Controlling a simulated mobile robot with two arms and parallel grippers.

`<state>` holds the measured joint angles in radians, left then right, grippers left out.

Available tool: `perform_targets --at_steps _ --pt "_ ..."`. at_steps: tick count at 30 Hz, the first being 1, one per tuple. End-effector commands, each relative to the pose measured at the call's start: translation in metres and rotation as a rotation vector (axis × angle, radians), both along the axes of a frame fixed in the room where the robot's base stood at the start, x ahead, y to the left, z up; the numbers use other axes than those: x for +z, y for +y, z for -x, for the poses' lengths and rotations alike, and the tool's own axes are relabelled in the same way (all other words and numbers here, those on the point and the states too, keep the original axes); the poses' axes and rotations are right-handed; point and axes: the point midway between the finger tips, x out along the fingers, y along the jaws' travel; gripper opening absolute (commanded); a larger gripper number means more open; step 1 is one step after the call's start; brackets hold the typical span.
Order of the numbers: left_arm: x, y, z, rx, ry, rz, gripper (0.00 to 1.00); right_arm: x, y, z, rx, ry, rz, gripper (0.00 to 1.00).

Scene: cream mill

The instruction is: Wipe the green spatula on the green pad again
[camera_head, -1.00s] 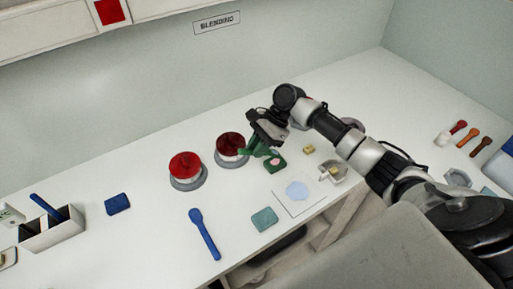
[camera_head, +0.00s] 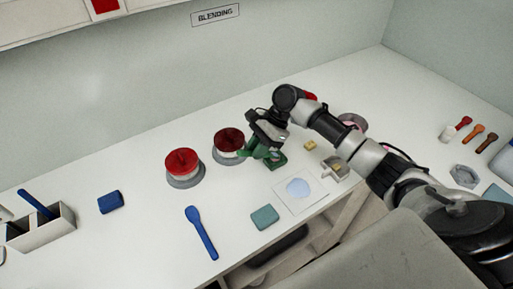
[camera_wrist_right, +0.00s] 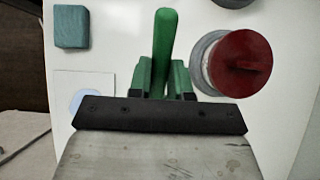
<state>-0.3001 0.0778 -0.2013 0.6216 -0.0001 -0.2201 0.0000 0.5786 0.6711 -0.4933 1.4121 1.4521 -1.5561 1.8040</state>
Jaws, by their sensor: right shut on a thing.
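My right gripper (camera_head: 265,143) is shut on the green spatula (camera_head: 248,153). In the right wrist view the spatula's green handle (camera_wrist_right: 165,45) points up and away from the jaws. My left gripper is not in view.
Red-topped containers (camera_head: 183,161) and (camera_head: 229,139) stand close left of the gripper. A white sheet with a pale blue disc (camera_head: 298,188), a teal pad (camera_head: 265,217) and a blue spatula (camera_head: 201,232) lie in front. A small yellow block (camera_head: 310,145) lies right.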

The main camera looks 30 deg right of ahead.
Motion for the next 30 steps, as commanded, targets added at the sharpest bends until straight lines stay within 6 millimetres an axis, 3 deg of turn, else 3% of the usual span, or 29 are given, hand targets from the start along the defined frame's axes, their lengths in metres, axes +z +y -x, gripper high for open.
perform_targets --at_steps 23,30 --pt "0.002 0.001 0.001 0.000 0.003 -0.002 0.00 -0.005 0.000 0.000 0.000 0.000 0.000 0.00" --pt "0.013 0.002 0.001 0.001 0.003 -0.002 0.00 -0.003 0.007 0.001 0.000 0.002 -0.002 0.00"
